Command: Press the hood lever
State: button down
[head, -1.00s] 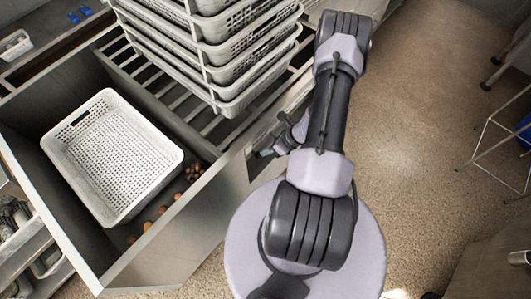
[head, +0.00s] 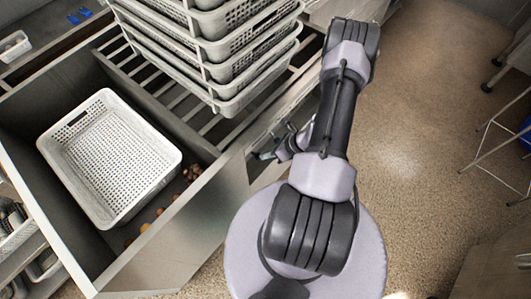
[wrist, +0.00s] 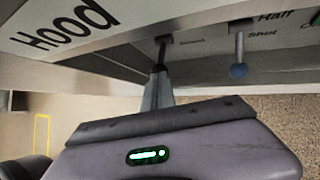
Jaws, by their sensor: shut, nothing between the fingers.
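In the wrist view, a lever (wrist: 163,47) with a short dark stem hangs under the panel edge, near the large "Hood" lettering (wrist: 65,25). My gripper (wrist: 159,75) is shut and empty, its narrow tip pointing up at this lever. The tip overlaps the lever's lower end, so I cannot tell whether they touch. A second lever (wrist: 238,58) with a grey stem and blue-grey ball end hangs to the right, apart from my gripper. In the head view my gripper (head: 270,153) is beside the metal unit, partly hidden by my arm; the levers cannot be made out there.
A white perforated basket (head: 110,155) sits in the open metal bin at left, with small round brown items beside it. Stacked grey baskets (head: 235,50) stand on a slatted rack behind. A metal-framed stand (head: 490,150) is at the right edge. The floor between is clear.

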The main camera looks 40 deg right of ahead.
jog(key=shift+t, duration=0.8)
jog(key=f+b, duration=0.2)
jog(key=s+f+b, duration=0.1)
jog(key=f+b, duration=0.1)
jog(key=b, duration=0.1)
jog(key=shift+s+f, duration=0.1)
jog(key=shift+s, duration=0.05)
jog(key=shift+r+p, duration=0.55)
jog(key=shift+r, duration=0.25)
jog(key=shift+d, duration=0.1)
